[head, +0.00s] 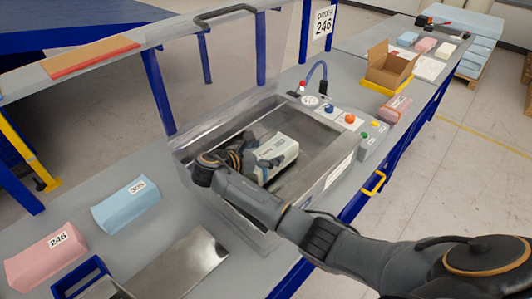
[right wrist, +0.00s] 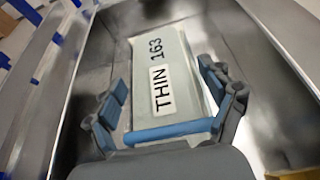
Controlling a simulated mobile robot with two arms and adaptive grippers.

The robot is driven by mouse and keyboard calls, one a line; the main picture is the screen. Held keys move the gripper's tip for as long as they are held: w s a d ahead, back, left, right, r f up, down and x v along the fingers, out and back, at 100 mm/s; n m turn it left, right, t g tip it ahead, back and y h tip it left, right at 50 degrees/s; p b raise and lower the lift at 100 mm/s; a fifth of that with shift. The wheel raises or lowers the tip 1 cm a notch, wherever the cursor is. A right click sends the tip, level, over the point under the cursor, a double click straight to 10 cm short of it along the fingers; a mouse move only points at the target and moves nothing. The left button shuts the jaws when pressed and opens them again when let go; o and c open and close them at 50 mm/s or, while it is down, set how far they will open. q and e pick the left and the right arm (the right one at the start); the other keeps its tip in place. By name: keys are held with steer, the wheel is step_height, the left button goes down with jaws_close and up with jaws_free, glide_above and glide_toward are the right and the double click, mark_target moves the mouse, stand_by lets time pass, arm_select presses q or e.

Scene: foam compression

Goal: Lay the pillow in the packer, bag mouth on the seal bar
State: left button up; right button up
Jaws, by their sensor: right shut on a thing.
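The packer (head: 318,142) is an open metal chamber sunk in the bench, with a clear lid raised at its left. The pillow (head: 283,150) is a pale grey-green block inside the chamber outline. In the right wrist view the pillow (right wrist: 180,48) carries a label reading THIN 163, and a blue strip (right wrist: 170,132) crosses its near end. My right gripper (head: 262,160) is shut on the pillow, blue-padded fingers along both sides. Whether the pillow touches the chamber floor cannot be told. The seal bar and bag mouth are not clearly distinguishable. My left gripper is out of view.
A blue pillow (head: 125,204) and a pink pillow (head: 46,256) lie on the bench at left, near a blue tray (head: 78,276) and a metal plate (head: 185,262). Packer controls (head: 350,119), a cardboard box (head: 390,66) and a pink package (head: 395,108) are beyond the chamber.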

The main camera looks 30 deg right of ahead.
steer(key=shift+f, duration=0.45)
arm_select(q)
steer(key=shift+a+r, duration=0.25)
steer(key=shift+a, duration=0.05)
arm_select(e)
steer(key=shift+f, duration=0.15)
steer(key=o, duration=0.8)
steer(key=shift+f, duration=0.15)
arm_select(q)
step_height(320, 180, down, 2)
steer(key=shift+b, duration=0.95)
arm_select(e)
steer(key=v, duration=1.2)
